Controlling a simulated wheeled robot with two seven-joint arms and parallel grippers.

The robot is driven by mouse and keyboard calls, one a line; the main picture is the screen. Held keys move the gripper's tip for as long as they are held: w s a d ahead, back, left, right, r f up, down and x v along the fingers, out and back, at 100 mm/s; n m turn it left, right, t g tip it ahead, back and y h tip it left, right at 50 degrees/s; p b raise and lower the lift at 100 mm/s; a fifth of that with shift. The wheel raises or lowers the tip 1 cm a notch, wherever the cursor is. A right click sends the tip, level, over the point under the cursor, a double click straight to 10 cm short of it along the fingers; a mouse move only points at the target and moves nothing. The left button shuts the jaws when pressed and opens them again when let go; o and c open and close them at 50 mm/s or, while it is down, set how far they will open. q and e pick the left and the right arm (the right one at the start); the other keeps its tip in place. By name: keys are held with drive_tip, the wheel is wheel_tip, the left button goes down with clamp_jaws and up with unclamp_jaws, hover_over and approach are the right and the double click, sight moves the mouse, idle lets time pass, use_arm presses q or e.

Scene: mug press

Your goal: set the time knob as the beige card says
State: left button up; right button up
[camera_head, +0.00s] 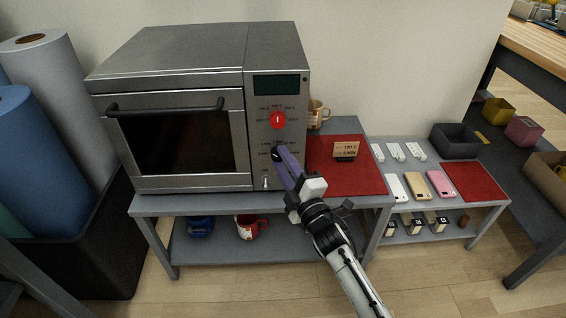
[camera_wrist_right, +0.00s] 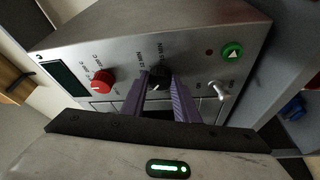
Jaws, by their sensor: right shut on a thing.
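The oven-like steel press (camera_head: 180,60) stands on a grey bench, with a control panel on its right side. My right gripper (camera_head: 281,156) reaches up to the panel, below the red knob (camera_head: 278,120). In the right wrist view its purple fingers (camera_wrist_right: 160,84) are shut on the dark time knob (camera_wrist_right: 157,80), among MIN marks. The fingers hide much of the knob, and I cannot tell its setting. The beige card (camera_head: 346,149) stands on the red mat right of the press; its two lines are too small to read surely. My left gripper is not in view.
In the wrist view, a green button (camera_wrist_right: 232,51) and a metal toggle (camera_wrist_right: 220,90) sit close beside the fingers. A mug (camera_head: 317,113) stands behind the red mat (camera_head: 365,181). A low side table holds phones and a dark bin (camera_head: 456,141).

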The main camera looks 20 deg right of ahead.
drive_tip(key=o, duration=1.1)
drive_tip(key=shift+c, duration=0.2)
use_arm(q)
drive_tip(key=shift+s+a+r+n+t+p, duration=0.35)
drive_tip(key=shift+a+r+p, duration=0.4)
drive_tip(key=shift+p, duration=0.4)
use_arm(e)
drive_tip(key=s+d+f, duration=0.1)
drive_tip(key=s, duration=0.9)
drive_tip(key=shift+s, duration=0.15)
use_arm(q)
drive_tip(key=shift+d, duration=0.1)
use_arm(e)
drive_tip(key=shift+f, duration=0.1)
